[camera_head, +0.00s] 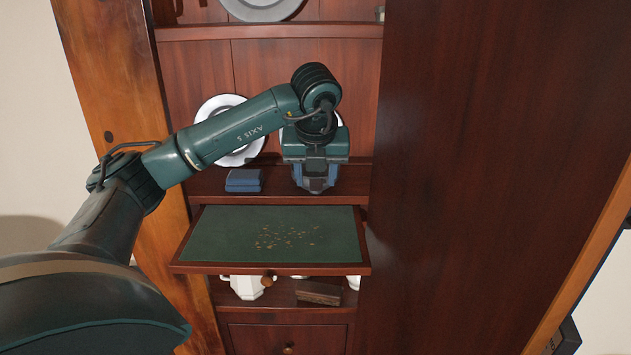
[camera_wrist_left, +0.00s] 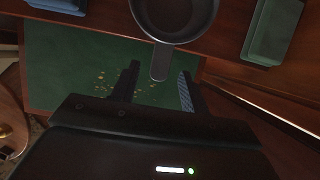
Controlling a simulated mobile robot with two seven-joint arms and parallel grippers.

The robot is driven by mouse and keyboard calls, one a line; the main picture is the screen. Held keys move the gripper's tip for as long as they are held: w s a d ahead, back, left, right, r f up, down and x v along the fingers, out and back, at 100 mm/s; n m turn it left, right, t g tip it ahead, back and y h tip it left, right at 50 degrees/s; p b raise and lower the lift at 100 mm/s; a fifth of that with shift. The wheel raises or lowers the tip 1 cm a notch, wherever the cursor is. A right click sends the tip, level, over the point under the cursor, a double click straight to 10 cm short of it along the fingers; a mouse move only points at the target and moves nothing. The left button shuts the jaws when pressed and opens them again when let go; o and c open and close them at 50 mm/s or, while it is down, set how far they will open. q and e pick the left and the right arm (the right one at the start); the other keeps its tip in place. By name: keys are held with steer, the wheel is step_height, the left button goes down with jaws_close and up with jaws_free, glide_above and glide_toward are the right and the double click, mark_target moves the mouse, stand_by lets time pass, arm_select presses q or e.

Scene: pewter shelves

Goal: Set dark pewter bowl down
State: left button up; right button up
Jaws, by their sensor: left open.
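The dark pewter bowl (camera_wrist_left: 178,14) shows at the top of the left wrist view, cut off by the frame edge. Its short handle (camera_wrist_left: 160,62) points toward my left gripper. My left gripper (camera_wrist_left: 159,70) is open, with one finger on each side of the handle's end; I cannot see either finger touching it. In the head view my left gripper (camera_head: 315,182) points down at the shelf above the pull-out board. There the arm and gripper hide the bowl, or I cannot tell it apart from them. My right gripper is not in view.
The green-topped pull-out board (camera_head: 230,228), with gold specks, sticks out below the shelf (camera_head: 215,184). A pale plate (camera_head: 212,108) leans behind. A white jug (camera_head: 246,287) and brown box (camera_head: 318,292) stand below. A tall wooden panel (camera_head: 480,150) closes the right.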

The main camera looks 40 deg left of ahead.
arm_select(q)
steer(key=p+v, duration=0.1)
steer(key=v, duration=0.6)
steer(key=shift+r+p, duration=0.2)
steer(key=shift+p, duration=0.2)
steer(key=shift+s+d, duration=0.1)
